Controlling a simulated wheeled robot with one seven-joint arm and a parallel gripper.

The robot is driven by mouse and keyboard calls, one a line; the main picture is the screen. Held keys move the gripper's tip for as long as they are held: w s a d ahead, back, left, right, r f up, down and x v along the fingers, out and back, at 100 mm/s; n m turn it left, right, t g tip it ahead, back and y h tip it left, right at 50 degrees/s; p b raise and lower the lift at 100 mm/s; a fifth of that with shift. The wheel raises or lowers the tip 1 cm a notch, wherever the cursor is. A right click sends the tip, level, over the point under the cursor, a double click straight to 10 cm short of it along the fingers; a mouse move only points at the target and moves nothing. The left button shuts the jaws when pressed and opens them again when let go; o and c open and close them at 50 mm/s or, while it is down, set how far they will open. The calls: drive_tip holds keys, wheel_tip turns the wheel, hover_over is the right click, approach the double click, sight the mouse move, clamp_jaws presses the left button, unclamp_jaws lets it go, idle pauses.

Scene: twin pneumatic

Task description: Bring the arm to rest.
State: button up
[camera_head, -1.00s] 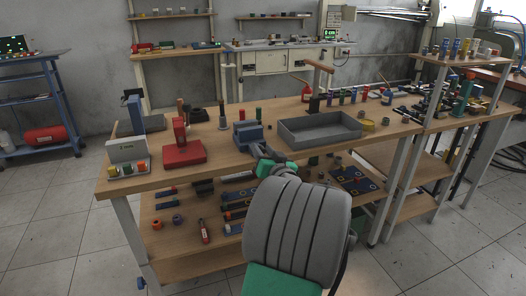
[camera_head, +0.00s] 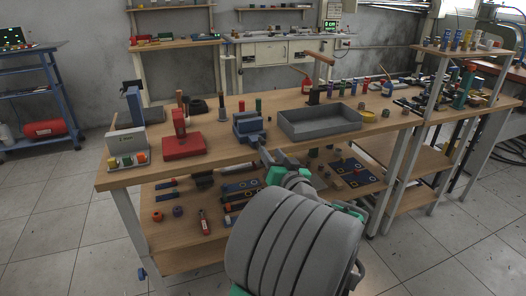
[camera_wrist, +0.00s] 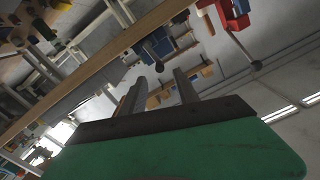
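My gripper (camera_head: 272,158) is at the front edge of the wooden workbench (camera_head: 220,160), just in front of the blue vise. My grey and green arm rises from the bottom of the head view and hides part of the lower shelf. In the wrist view, the two grey fingers of my gripper (camera_wrist: 160,76) stand apart with nothing between them. That view is tilted, with the bench edge running diagonally beyond the fingers. Whether the gripper touches the bench edge cannot be told.
On the bench are a red press (camera_head: 182,144), a blue vise (camera_head: 247,127), a grey tray (camera_head: 318,133) and a white holder (camera_head: 127,146). A lower shelf (camera_head: 185,259) holds small parts. A blue cart (camera_head: 52,95) stands at left. Floor is clear at the front left.

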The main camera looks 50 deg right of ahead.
drive_tip(key=w+a+r+n+g+y+p, duration=0.15)
drive_tip(key=w+a+n+y+p, duration=0.35)
drive_tip(key=a, duration=0.6)
drive_tip(key=w+a+r+n+g+y+p, duration=0.1)
drive_tip(key=w+a+n+g+y+p, duration=0.2)
drive_tip(key=w+a+p, duration=0.65)
drive_tip(key=s+a+r+n+g+p, duration=0.1)
drive_tip(key=s+a+r+g+p, duration=0.1)
drive_tip(key=s+a, duration=0.6)
drive_tip(key=s+a+r+n+g+y+p, duration=0.1)
drive_tip(key=s+a+r+g+p, duration=0.2)
drive_tip(key=a, duration=1)
drive_tip(key=s+g+p, duration=0.2)
drive_tip(key=s, duration=0.3)
drive_tip(key=shift+s+a+r+g, duration=0.15)
drive_tip(key=shift+s+r+g, duration=0.2)
